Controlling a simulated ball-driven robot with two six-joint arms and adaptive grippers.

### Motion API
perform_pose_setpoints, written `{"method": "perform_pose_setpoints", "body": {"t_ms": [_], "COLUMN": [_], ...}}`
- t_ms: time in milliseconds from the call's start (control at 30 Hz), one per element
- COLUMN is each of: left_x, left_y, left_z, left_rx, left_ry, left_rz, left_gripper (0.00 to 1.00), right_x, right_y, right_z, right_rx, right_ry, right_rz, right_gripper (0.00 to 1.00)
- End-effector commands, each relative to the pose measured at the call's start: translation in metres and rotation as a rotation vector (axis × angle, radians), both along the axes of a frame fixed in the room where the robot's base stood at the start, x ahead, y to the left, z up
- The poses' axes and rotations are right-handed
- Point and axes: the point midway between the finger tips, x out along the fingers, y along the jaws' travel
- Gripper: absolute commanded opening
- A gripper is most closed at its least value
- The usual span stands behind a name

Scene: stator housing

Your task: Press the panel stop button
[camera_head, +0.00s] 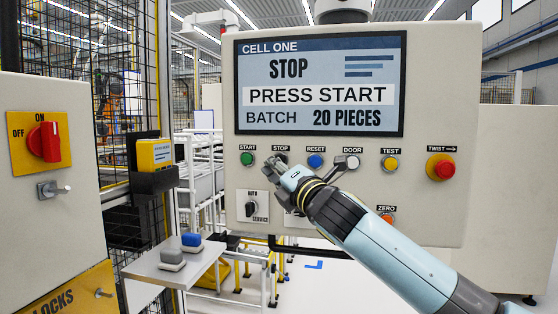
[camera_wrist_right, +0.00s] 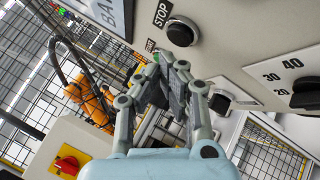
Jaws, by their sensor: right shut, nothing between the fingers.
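The control panel (camera_head: 455,90) faces me, its screen (camera_head: 320,82) reading "STOP", "PRESS START" and "BATCH 20 PIECES". The round black stop button (camera_head: 282,156) sits under the STOP label, right of the green start button (camera_head: 247,159). My right gripper (camera_head: 270,169) is in front of the panel, its fingertips just below and left of the stop button, partly covering it. In the right wrist view the shut, empty fingers (camera_wrist_right: 173,68) point toward the panel, and the stop button (camera_wrist_right: 181,33) shows beyond them, apart from the tips. My left gripper is not in view.
Right of stop are the blue reset (camera_head: 315,161), door (camera_head: 351,162), yellow test (camera_head: 390,163) and red twist (camera_head: 441,168) buttons. Below are an auto/service selector (camera_head: 252,207) and an orange zero button (camera_head: 387,218). A cabinet (camera_head: 50,210) with a red switch stands left.

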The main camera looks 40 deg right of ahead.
Motion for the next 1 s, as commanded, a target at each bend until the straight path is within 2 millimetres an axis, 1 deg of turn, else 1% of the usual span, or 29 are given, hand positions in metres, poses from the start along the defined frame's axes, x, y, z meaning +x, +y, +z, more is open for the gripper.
{"method": "perform_pose_setpoints", "body": {"t_ms": [233, 700, 833, 1000], "left_x": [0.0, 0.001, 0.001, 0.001], "left_y": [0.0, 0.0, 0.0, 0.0], "left_z": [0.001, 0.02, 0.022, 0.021], "left_rx": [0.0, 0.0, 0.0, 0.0], "left_ry": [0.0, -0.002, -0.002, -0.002], "left_rz": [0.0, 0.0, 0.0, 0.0], "left_gripper": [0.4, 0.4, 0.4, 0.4], "right_x": [-0.002, -0.033, -0.038, -0.039], "right_y": [0.002, 0.039, 0.045, 0.046], "right_z": [0.0, 0.001, 0.001, 0.0], "right_rx": [0.0, 0.001, 0.0, -0.001], "right_ry": [0.001, 0.0, 0.0, 0.0], "right_rz": [0.001, 0.001, 0.0, 0.0], "right_gripper": [0.0, 0.0, 0.0, 0.0]}}
